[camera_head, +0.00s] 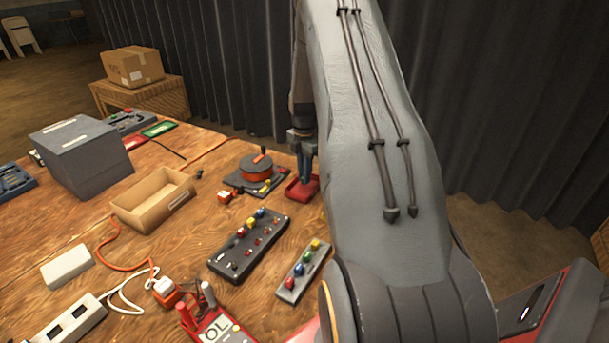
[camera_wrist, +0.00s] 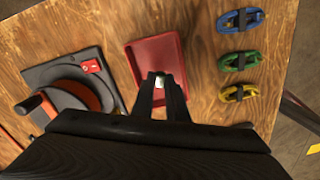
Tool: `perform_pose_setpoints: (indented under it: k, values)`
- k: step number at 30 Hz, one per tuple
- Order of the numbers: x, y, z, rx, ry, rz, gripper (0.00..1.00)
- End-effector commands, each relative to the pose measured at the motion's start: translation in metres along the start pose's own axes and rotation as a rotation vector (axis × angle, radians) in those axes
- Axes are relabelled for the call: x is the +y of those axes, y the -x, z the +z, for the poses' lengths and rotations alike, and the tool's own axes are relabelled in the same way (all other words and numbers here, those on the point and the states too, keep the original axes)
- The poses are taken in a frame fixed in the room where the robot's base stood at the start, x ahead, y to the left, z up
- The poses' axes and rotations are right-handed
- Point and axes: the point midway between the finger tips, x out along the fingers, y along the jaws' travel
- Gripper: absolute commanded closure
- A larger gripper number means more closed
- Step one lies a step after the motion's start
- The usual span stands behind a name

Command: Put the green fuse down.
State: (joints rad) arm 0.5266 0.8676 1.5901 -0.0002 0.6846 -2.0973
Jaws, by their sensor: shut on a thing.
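My gripper (camera_wrist: 160,96) is shut on the green fuse (camera_wrist: 160,80), a small piece with green and white showing between the fingertips in the wrist view. The fingers are over the red tray (camera_wrist: 142,58); I cannot tell whether the fuse touches its floor. In the head view my gripper (camera_head: 305,178) reaches down at the red tray (camera_head: 297,194), and the fuse is hidden there.
A round black-and-orange device (camera_head: 256,168) stands left of the tray. A dark fuse block (camera_head: 238,262) and a grey strip with coloured fuses (camera_head: 291,285) lie nearer. Blue, green and yellow clamp-like pieces (camera_wrist: 238,61) lie right of the tray. An open cardboard box (camera_head: 135,218) sits further left.

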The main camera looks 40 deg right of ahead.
Motion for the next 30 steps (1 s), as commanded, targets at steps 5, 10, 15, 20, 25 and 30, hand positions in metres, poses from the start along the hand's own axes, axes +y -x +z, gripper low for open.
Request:
perform_pose_setpoints:
  k: [5, 10, 15, 20, 25, 30]
  values:
    - [0.000, -0.009, 0.000, -0.001, 0.000, 0.001, 1.00]
    - [0.000, -0.009, 0.000, 0.000, 0.000, 0.001, 1.00]
    - [0.000, -0.014, 0.000, 0.000, 0.000, 0.001, 1.00]
    - [0.000, -0.018, 0.000, 0.000, 0.000, 0.001, 1.00]
    - [0.000, -0.021, 0.000, -0.001, 0.000, 0.001, 1.00]
    - [0.000, -0.021, 0.000, -0.001, 0.000, 0.001, 0.68]
